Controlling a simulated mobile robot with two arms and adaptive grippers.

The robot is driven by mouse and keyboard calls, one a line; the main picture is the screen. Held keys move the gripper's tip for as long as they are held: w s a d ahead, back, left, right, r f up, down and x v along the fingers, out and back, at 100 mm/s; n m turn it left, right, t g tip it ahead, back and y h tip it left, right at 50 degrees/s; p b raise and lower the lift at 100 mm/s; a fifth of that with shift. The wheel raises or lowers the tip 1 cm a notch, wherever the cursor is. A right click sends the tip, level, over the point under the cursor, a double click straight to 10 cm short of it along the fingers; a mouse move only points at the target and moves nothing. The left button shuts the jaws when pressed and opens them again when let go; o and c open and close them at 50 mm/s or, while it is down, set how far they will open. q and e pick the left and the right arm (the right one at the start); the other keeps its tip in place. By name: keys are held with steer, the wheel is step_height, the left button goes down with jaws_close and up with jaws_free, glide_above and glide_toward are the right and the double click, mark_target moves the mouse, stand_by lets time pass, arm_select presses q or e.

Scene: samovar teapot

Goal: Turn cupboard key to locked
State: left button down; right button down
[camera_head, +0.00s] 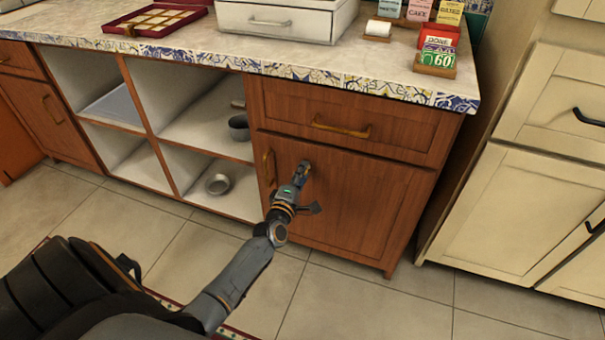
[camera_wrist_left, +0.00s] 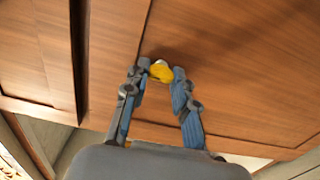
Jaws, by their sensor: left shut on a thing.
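The cupboard door (camera_head: 365,210) is reddish-brown wood and stands closed under a drawer (camera_head: 375,108). My left gripper (camera_head: 304,170) reaches to the upper left part of this door, just right of its brass handle (camera_head: 268,170). In the left wrist view, a yellow key (camera_wrist_left: 161,71) sits at the door between the fingertips of my left gripper (camera_wrist_left: 158,78), which is shut on it. The gripper hides the key in the head view. The key's turn angle is hard to tell. My right gripper is not in view.
Open shelves (camera_head: 190,100) with a grey mug (camera_head: 239,128) and a metal bowl (camera_head: 218,184) lie left of the door. The countertop (camera_head: 350,57) overhangs it and carries a white box and several cards. Cream cabinets (camera_head: 520,205) stand at right.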

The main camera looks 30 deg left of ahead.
arm_select(q)
steer(key=c, duration=1.1)
jaws_free()
steer(key=shift+o, duration=0.2)
steer(key=shift+s, duration=0.1)
steer(key=v, duration=1.1)
steer(key=shift+s, duration=0.4)
steer(key=shift+d, duration=0.15)
